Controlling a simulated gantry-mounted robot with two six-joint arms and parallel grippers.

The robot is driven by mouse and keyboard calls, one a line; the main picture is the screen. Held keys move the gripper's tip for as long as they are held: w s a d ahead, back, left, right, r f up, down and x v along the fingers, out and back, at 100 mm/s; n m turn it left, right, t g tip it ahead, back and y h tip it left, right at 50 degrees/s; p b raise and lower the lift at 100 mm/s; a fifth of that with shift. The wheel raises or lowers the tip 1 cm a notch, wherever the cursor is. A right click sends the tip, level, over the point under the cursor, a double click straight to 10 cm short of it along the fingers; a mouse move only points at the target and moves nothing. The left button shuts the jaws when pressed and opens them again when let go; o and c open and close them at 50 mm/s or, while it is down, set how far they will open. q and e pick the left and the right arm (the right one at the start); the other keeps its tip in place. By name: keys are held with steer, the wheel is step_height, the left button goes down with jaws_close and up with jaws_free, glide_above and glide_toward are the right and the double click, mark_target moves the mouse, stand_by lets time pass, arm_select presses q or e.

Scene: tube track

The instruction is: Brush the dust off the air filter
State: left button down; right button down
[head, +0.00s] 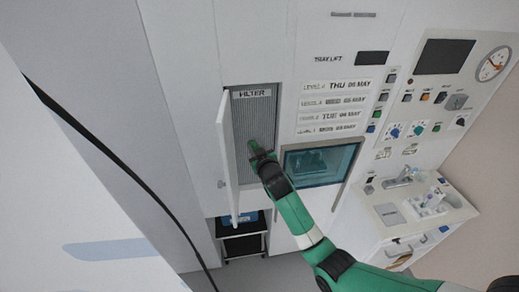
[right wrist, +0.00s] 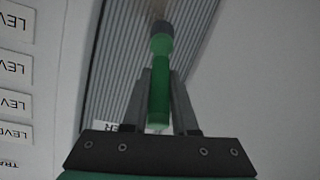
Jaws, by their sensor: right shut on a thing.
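The air filter (head: 257,112), a grey ribbed panel under a FILTER label, sits in a tall narrow opening in the white wall. Its ribs also show in the right wrist view (right wrist: 120,75). In the right wrist view my right gripper (right wrist: 158,95) is shut on the green handle of a brush (right wrist: 160,85). Dust cannot be made out. My left gripper is not in view.
A white door (head: 228,160) stands open along the filter's left side. Right of the filter are level labels (head: 330,102) and a teal window (head: 318,163). A black shelf stand (head: 243,240) is below. A counter with tubes (head: 430,205) lies at right.

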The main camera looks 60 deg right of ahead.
steer(key=shift+w+a+b, duration=0.65)
steer(key=shift+w+a, duration=0.05)
steer(key=shift+w, duration=0.2)
steer(key=shift+s+d+p, duration=0.55)
steer(key=shift+s+p, duration=0.05)
steer(key=shift+s, duration=0.1)
steer(key=shift+s+d+p, duration=0.5)
steer(key=shift+s+d, duration=0.1)
steer(key=shift+s, duration=0.1)
